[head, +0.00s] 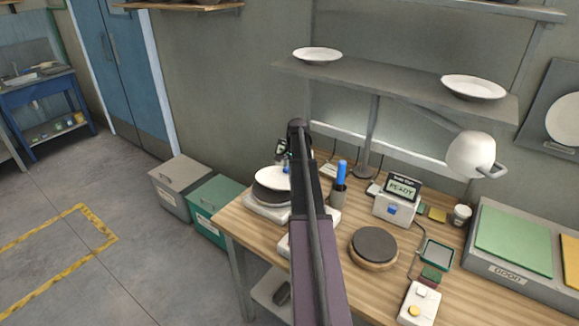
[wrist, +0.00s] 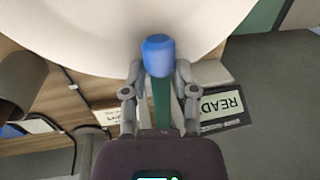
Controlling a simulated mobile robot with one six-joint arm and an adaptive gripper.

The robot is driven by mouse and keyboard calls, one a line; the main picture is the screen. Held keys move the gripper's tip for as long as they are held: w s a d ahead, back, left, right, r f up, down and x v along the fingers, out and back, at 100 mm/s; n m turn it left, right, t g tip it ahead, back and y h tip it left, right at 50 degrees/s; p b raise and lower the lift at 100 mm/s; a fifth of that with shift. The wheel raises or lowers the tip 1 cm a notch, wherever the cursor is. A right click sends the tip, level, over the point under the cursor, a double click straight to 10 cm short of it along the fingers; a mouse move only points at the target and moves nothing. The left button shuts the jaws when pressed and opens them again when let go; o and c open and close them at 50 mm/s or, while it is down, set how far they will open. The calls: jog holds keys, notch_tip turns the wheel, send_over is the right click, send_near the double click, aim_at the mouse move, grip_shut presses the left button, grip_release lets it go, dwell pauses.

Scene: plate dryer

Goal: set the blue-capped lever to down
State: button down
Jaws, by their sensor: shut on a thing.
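The blue-capped lever (wrist: 158,56) shows in the wrist view, with a short blue cap on a green stem (wrist: 160,103). My gripper (wrist: 160,78) has a finger on each side of it, just below or at the cap, and is shut on it. The lower end of the stem is hidden behind my gripper's body. Whether the lever stands up or down cannot be told. In the head view my gripper (head: 283,150) is at the far end of my arm, by the white plate (head: 268,179), and the lever is hidden there.
The white plate lies on a dark round stand (head: 270,194) at the bench's left end. A shelf (head: 380,77) with plates hangs above.

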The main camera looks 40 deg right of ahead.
jog(key=shift+r+p, duration=0.45)
jog(key=shift+p, duration=0.05)
jog(key=shift+c, duration=2.1)
grip_release()
jog(key=shift+w+d, duration=0.1)
jog(key=shift+r, duration=0.1)
